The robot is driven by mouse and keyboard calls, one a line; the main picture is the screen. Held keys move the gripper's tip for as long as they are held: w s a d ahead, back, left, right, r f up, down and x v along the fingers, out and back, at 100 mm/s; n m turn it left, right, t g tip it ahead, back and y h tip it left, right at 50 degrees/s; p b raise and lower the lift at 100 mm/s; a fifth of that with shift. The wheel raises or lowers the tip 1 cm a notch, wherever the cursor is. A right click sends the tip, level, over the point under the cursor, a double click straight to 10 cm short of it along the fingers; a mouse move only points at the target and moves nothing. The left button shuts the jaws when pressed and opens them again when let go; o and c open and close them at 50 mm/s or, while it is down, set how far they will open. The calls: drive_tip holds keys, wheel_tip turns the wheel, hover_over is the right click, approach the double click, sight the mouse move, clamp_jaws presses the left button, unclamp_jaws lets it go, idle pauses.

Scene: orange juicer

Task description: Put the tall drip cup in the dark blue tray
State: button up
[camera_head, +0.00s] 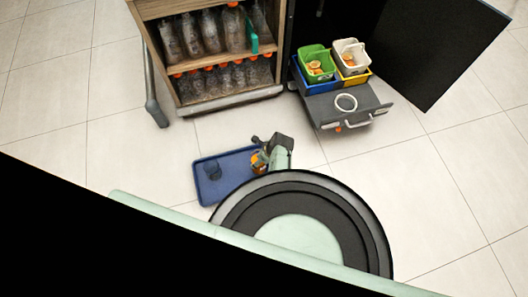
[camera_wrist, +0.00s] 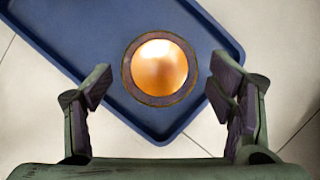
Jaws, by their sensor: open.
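A round cup with a dark rim and orange inside, apparently the tall drip cup (camera_wrist: 160,68), shows from above in the wrist view, over the dark blue tray (camera_wrist: 70,28). My gripper (camera_wrist: 161,88) is open, with one finger on each side of the cup and a gap to both. In the head view the tray (camera_head: 206,196) lies on the floor. The amber cup (camera_head: 258,164) is at its right end, partly hidden by my gripper (camera_head: 262,150). The cup looks upright; its base is hidden.
A cabinet (camera_head: 224,105) with several bottles is behind. An open drawer (camera_head: 345,118) with green and white bins is at the back right. The floor left of the tray is clear.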

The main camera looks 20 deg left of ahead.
drive_tip(key=p+v, duration=0.1)
drive_tip(key=v, duration=0.5)
drive_tip(key=shift+r, duration=0.2)
